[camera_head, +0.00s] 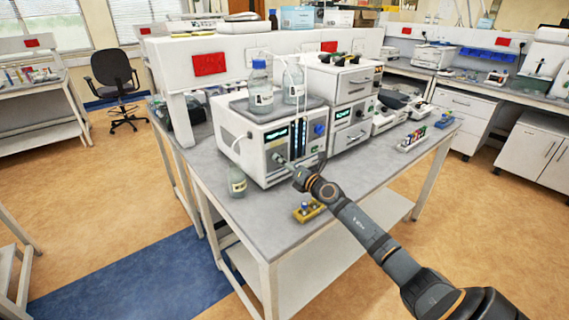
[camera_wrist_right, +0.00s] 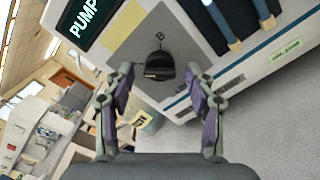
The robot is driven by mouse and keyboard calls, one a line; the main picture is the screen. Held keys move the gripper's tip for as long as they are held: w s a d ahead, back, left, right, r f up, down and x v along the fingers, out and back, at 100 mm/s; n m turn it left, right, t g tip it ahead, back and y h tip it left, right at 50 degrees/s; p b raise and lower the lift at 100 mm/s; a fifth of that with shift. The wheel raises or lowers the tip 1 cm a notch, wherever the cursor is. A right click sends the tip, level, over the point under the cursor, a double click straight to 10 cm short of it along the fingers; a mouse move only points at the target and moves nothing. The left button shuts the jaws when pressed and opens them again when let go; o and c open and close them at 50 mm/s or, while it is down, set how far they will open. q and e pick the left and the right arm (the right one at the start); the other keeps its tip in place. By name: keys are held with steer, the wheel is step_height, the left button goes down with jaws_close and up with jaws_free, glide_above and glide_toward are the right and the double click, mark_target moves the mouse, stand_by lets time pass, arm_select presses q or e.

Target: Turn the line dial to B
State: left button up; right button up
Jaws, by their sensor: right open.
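The pump unit (camera_head: 253,160) is a white box with a dark display on the grey bench. In the right wrist view a black knob (camera_wrist_right: 160,67) sits on the grey front panel, below the display marked PUMP (camera_wrist_right: 87,20). I take it for the line dial. My right gripper (camera_wrist_right: 160,80) is open, one finger to each side of the knob, with gaps on both sides. In the head view my right gripper (camera_head: 288,166) is at the unit's front and partly hides the panel. My left gripper is not in view.
A stacked drawer-like unit (camera_head: 345,80) is to the right.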

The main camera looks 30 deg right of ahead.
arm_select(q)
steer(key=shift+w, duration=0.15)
arm_select(e)
steer(key=c, duration=1.1)
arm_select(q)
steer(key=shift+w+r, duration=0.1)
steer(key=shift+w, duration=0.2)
arm_select(e)
steer(key=shift+c, duration=0.2)
